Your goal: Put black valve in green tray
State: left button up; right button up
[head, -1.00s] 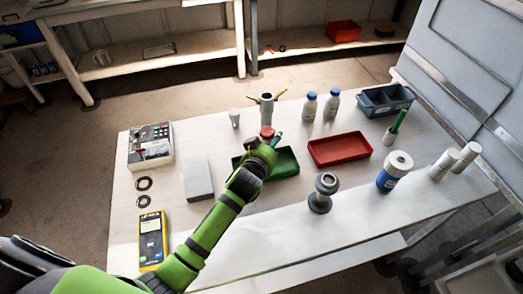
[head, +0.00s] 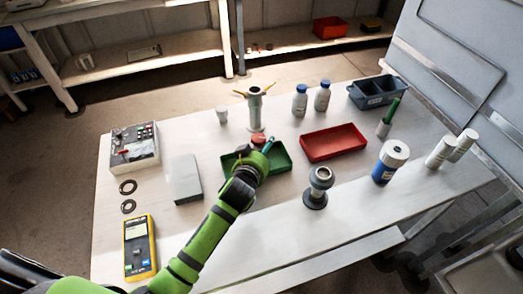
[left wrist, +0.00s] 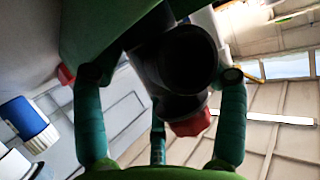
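The green tray (head: 281,167) lies on the table near its middle. My left gripper (head: 262,148) is over this tray, reaching in from the left. The black valve (head: 243,150), with a red part, shows just beyond the fingers and is partly hidden by them. In the left wrist view the dark valve (left wrist: 187,58) is between the spread green fingers of my left gripper (left wrist: 160,85), with a gap beside the left finger. The tray's green surface (left wrist: 95,30) shows behind it. I cannot tell whether the valve rests on the tray floor. My right gripper is not in view.
A red tray (head: 333,142) is right of the green one. A grey-white stand (head: 256,110) is close behind it. A grey block (head: 185,178) is at left, and a metal flanged part (head: 318,187) is at right front. The table's front middle is clear.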

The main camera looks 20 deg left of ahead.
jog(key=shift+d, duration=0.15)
pick_arm(q)
jog(key=shift+r, duration=0.35)
jog(key=v, duration=1.2)
jog(key=shift+b, duration=0.4)
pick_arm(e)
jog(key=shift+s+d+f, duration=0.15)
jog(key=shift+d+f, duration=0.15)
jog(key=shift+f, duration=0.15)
pick_arm(q)
jog(key=shift+f, duration=0.15)
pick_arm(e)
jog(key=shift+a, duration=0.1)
